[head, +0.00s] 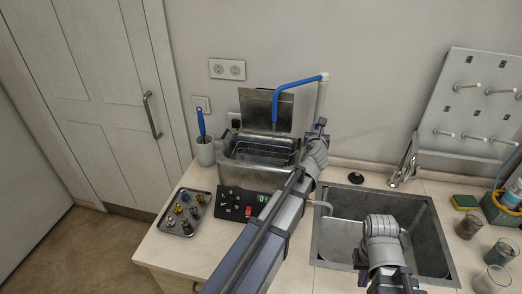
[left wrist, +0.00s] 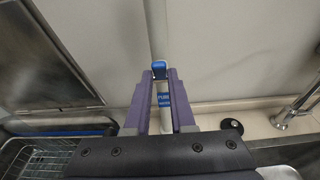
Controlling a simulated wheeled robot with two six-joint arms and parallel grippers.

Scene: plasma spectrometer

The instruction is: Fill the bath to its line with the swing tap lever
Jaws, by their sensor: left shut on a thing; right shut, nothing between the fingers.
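The metal bath (head: 258,148) stands open at the back of the counter, with a wire basket inside and its lid raised. I cannot make out the water level or the fill line. A blue swing spout (head: 298,82) runs from a pale upright pipe (head: 322,98) and ends above the bath. My left gripper (head: 319,127) is at this pipe. In the left wrist view its fingers (left wrist: 158,88) are shut around the small blue tap lever (left wrist: 158,71), above a blue label. My right gripper (head: 390,282) is low at the bottom edge, shut and empty, its fingertips unclear.
A control panel (head: 243,205) with a green display sits before the bath. A tray of small parts (head: 185,212) and a cup with a blue brush (head: 205,150) are left. The sink (head: 338,228) with its faucet (head: 404,160) is right, then glass beakers (head: 500,252) and a pegboard (head: 478,105).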

